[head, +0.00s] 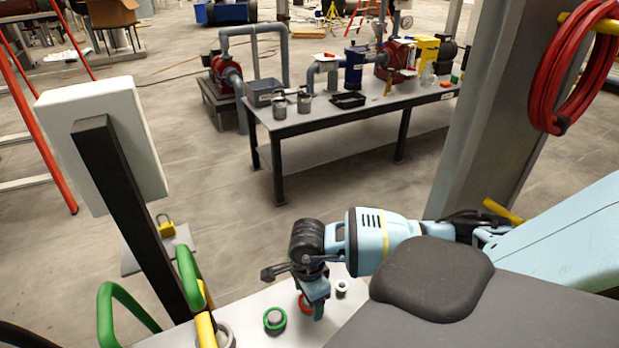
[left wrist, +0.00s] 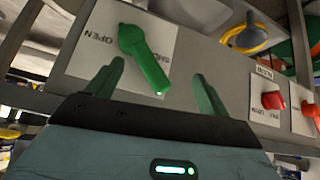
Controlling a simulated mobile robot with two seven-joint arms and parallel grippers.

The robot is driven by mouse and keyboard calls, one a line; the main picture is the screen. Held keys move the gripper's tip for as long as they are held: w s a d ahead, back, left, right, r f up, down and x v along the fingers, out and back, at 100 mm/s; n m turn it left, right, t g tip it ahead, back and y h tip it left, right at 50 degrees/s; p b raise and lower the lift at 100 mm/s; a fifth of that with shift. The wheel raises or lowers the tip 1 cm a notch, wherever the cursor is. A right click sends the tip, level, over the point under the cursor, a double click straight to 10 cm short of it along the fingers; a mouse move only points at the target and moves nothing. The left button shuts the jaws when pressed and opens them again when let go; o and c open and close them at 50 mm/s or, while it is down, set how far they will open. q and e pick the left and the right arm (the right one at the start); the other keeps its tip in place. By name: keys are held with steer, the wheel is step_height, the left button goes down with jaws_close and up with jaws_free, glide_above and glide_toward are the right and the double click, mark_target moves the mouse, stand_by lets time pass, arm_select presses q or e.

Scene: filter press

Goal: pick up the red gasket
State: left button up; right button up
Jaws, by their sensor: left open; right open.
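In the head view the red gasket (head: 303,307) lies on the light bench top at the bottom middle. It is mostly hidden behind my right gripper (head: 315,302), which points down over it with its fingers open. I cannot tell whether the fingers touch the gasket or are around it. My left gripper (left wrist: 160,82) shows in the left wrist view with its two green fingers apart. A green valve lever (left wrist: 142,58) on a grey panel shows between and beyond the fingers. I cannot tell if they touch it.
A green ring (head: 274,319) and a small white ring (head: 342,289) lie near the gasket. A dark post with a white box (head: 128,140) and green handles (head: 188,272) stand at the left. Red knobs (left wrist: 272,100) sit on the panel at right. A grey table (head: 340,118) stands farther back.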

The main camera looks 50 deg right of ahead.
steer(key=shift+f, duration=0.1)
steer(key=c, duration=0.7)
arm_select(q)
steer(key=shift+s+f, duration=0.15)
steer(key=shift+s, duration=0.05)
arm_select(e)
steer(key=shift+c, duration=0.2)
arm_select(q)
steer(key=shift+w, duration=0.1)
